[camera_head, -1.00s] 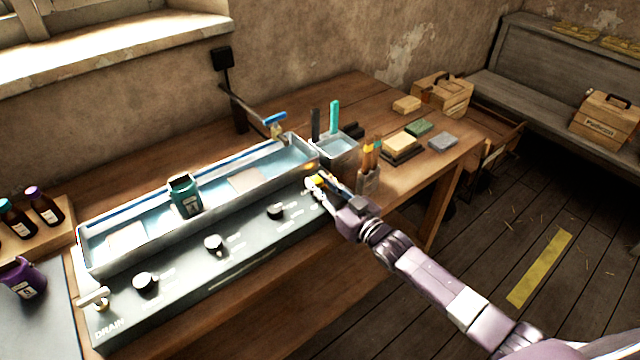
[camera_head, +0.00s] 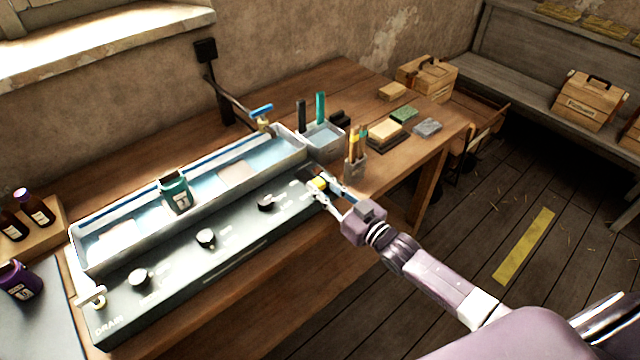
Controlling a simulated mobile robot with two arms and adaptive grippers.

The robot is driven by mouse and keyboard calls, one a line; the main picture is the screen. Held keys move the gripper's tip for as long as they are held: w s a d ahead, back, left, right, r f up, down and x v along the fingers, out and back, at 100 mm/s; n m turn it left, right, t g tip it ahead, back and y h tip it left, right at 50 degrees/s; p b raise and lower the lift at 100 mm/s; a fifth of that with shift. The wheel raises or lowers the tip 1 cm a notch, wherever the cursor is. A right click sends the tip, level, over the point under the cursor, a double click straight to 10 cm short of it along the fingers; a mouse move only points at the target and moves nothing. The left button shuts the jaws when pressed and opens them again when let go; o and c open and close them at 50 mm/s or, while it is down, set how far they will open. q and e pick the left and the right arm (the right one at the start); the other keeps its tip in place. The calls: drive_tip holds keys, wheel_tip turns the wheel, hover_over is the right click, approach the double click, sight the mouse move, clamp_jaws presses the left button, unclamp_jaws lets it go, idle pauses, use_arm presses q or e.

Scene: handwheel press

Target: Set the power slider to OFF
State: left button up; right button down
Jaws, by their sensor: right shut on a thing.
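The power slider (camera_head: 318,184) shows as a small yellow piece at the right end of the dark control panel (camera_head: 222,262). My right gripper (camera_head: 321,187) is at that end of the panel, with its fingers around the yellow piece and shut on it. The fingers partly hide the slider and its track, and I cannot read its position markings. My left gripper is not in view.
A brush holder (camera_head: 355,168) stands close beyond my right gripper.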

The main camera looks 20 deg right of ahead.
drive_tip(key=c, duration=1.9)
unclamp_jaws()
drive_tip(key=shift+s+f, duration=0.1)
drive_tip(key=shift+f, duration=0.05)
drive_tip(key=shift+c, duration=0.2)
drive_tip(key=shift+o, duration=1.3)
drive_tip(key=shift+s+d, duration=0.1)
drive_tip(key=v, duration=1.2)
